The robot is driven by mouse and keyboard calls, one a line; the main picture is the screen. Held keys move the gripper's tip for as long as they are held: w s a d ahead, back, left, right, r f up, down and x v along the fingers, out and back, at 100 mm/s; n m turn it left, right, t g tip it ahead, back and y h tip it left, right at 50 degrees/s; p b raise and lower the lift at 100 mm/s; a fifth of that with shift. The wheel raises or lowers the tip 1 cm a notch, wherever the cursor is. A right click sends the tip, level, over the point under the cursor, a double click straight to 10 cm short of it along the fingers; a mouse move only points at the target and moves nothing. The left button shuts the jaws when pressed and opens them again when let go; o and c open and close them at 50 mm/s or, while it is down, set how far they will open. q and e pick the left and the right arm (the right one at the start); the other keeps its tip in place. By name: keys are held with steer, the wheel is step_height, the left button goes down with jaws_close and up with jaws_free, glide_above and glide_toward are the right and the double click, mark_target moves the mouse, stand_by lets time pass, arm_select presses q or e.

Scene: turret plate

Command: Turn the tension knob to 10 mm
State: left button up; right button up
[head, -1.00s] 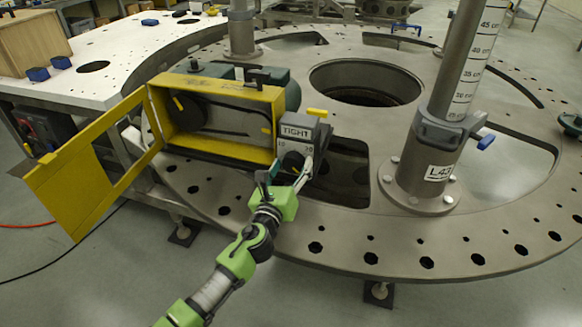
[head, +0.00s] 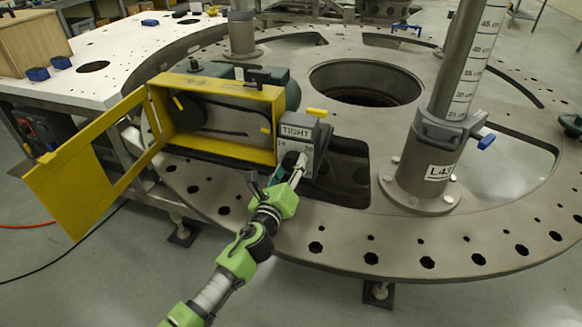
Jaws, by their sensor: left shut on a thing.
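The tension knob (head: 290,159) is dark and sits on the front of a grey box (head: 310,149) with a label reading TIGHT. Scale marks show beside it, but I cannot read the pointer setting in mm. My left gripper (head: 287,167) comes from below and in front and is shut on the knob; its fingers partly hide the knob. A silver finger shows on the knob's right side. My right gripper is not in view.
A yellow guard box (head: 220,153) with its yellow door (head: 70,190) swung open stands to the left. A post (head: 425,165) with a scale rises on the right of the turret plate (head: 330,232).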

arm_select(q)
steer(key=shift+n, duration=1.7)
steer(key=o, duration=1.1)
steer(key=shift+o, duration=0.2)
steer(key=v, duration=1.2)
